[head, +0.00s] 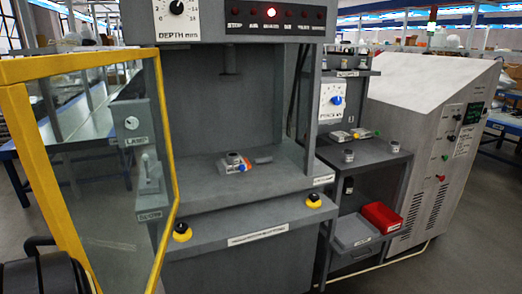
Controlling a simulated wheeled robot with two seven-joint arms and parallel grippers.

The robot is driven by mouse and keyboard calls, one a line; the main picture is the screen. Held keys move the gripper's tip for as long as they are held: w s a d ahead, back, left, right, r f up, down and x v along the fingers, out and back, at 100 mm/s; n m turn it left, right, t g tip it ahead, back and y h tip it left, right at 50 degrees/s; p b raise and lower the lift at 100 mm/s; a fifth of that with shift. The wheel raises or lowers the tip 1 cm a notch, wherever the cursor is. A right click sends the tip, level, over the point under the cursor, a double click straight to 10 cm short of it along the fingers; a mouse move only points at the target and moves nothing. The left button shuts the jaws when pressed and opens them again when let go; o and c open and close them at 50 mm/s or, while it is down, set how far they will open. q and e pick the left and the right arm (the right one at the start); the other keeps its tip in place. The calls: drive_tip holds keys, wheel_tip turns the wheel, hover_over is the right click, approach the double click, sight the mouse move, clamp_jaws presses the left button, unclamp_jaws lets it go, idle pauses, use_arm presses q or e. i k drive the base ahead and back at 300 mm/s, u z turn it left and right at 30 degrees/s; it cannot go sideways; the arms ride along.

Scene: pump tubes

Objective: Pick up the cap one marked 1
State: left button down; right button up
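I cannot read a mark 1 on any part, so I cannot tell which is cap one. Two small grey round parts, possibly caps, stand on the side bench right of the press: one near its front left (348,156), one at its right (395,147). A few more small round parts (362,64) sit on the shelf above, too small to identify. No gripper fingers show. A black shape (45,272) enters at the lower left corner; I cannot tell whether it is part of my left arm.
A grey press (225,210) holds a small metal fixture (234,162) on its bed. Its yellow-framed clear door (40,150) stands open at left. A red bin (381,217) sits on the side bench's lower shelf. A sloped grey cabinet (425,90) stands at right.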

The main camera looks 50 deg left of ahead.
sight(231, 160)
drive_tip(key=i, duration=1.95)
drive_tip(key=u, duration=3.2)
